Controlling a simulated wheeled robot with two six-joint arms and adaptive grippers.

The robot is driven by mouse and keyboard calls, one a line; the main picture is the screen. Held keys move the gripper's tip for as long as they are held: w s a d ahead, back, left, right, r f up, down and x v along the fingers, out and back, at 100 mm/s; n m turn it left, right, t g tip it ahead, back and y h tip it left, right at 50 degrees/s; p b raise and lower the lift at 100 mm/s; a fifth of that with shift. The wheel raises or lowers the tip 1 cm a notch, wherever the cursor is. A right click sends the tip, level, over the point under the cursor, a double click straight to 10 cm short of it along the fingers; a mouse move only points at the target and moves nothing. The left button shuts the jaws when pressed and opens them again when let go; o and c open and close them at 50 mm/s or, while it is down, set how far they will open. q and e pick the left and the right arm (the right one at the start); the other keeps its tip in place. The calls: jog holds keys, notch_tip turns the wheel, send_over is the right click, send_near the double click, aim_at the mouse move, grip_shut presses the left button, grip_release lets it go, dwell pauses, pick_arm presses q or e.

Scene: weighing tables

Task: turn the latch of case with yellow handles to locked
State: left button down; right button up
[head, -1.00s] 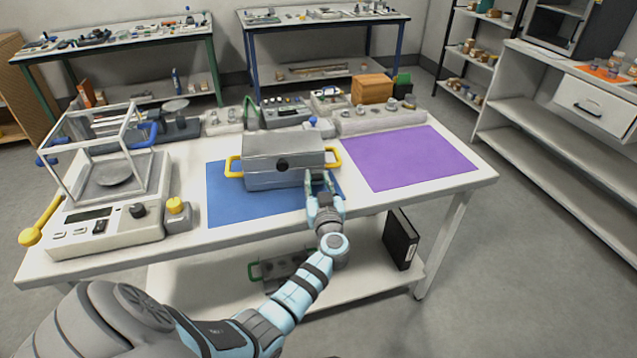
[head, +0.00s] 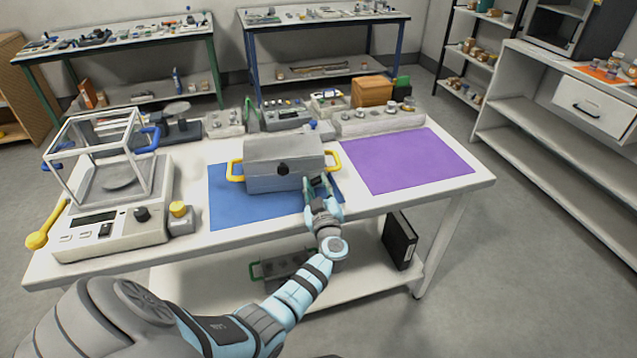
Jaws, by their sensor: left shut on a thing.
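The grey case (head: 270,184) with yellow handles stands closed on the blue mat (head: 232,212). One yellow handle (head: 235,171) is at its left end and the other (head: 334,158) at its right end. A dark round knob (head: 283,168) shows in the middle of its front. My left gripper (head: 318,184) is at the right part of the case's front, shut on a small dark piece that looks like the latch. The fingers partly hide this piece, so its exact position cannot be told. My right gripper is not in view.
A balance with a glass draft shield (head: 105,218) stands at the table's left. A purple mat (head: 405,160) lies clear at the right. Several instruments and a brown box (head: 371,91) line the back edge. A black binder (head: 399,240) stands on the lower shelf.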

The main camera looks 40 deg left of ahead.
pick_arm(q)
jog(key=n, duration=0.6)
jog(key=shift+a+f+n+p, duration=0.1)
jog(key=shift+n+p, duration=0.2)
jog(key=shift+p, duration=0.05)
jog(key=n, duration=0.6)
jog(key=shift+s+f+b, duration=0.1)
jog(key=shift+f+b, duration=0.05)
jog(key=shift+b, duration=0.25)
jog(key=shift+n, duration=0.3)
jog(key=c, duration=1.2)
grip_release()
jog(key=shift+c, duration=0.2)
jog(key=v, duration=0.8)
